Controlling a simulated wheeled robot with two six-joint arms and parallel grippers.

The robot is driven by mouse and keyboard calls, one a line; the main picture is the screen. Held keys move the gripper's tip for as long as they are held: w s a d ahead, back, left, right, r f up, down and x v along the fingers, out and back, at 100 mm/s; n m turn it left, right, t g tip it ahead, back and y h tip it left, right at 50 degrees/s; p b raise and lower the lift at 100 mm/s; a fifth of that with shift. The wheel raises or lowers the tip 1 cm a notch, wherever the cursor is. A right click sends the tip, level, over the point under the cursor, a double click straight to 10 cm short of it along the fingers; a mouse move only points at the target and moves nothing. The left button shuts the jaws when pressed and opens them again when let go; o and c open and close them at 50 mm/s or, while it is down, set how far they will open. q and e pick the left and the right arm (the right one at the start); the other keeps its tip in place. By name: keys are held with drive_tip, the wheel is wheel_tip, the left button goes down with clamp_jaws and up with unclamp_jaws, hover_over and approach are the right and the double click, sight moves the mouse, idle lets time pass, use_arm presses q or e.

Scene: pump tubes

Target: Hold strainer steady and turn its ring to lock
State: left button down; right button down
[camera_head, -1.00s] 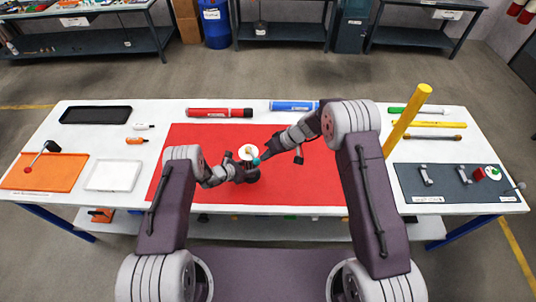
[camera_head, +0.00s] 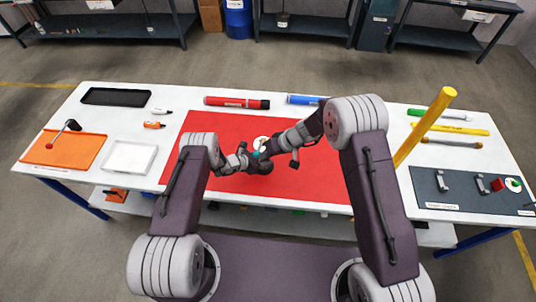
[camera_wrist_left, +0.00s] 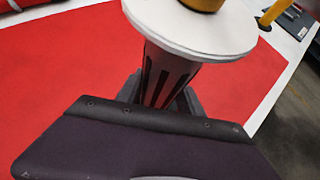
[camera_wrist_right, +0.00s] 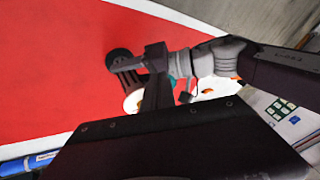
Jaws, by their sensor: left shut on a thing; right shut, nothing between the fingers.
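A yellow-brown part (camera_wrist_left: 203,4) tops the disc, cut by the frame edge. My left gripper (camera_wrist_left: 158,98) is shut on the slotted body below the disc. In the head view the white disc (camera_head: 261,142) shows above the red mat, partly covered by the arms. My right gripper (camera_head: 266,153) is shut and empty close beside it. In the right wrist view the disc (camera_wrist_right: 133,101) is mostly hidden behind my right fingers. Contact cannot be told.
A red mat (camera_head: 310,188) covers the table middle. Red (camera_head: 237,102) and blue (camera_head: 303,99) tubes lie behind it. An orange tray (camera_head: 70,150) and white tray (camera_head: 130,157) stand left. A yellow post (camera_head: 427,125) and grey board (camera_head: 462,192) are at right.

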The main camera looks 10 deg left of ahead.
drive_tip(key=shift+w, duration=0.1)
drive_tip(key=shift+w+d, duration=0.45)
drive_tip(key=shift+w, duration=0.2)
drive_tip(key=shift+d, duration=0.1)
drive_tip(key=s+d+r, duration=0.5)
drive_tip(key=d+r, duration=0.2)
drive_tip(key=r, duration=0.2)
drive_tip(key=shift+s, duration=0.2)
